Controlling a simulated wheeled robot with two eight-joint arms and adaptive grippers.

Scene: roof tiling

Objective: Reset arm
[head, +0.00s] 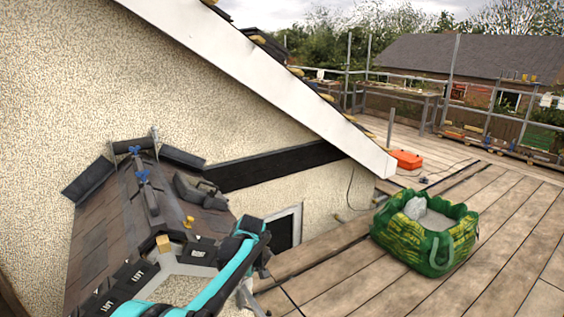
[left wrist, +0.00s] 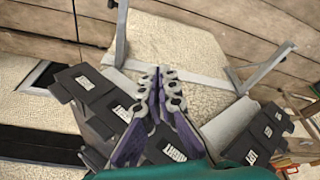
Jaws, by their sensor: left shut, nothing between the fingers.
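My left arm, teal and black, comes in from the bottom left of the head view and bends beside the low tiled roof (head: 115,215). In the left wrist view my left gripper (left wrist: 160,76) is shut with its purple and grey fingers together and nothing between them. It is above the roof's gable edge, where dark labelled end pieces (left wrist: 122,108) line the white verge boards (left wrist: 228,124). These dark pieces also show along the roof edge in the head view (head: 133,272). Whether the fingers touch anything below is unclear. My right gripper is in neither view.
A green bulk bag (head: 425,240) with grey-white contents stands on the plank decking (head: 330,270). An orange case (head: 406,159) lies farther back. A rendered wall (head: 60,70) rises behind the roof, with a white sloping bargeboard (head: 265,85) above. Loose tiles (head: 200,190) rest on the roof.

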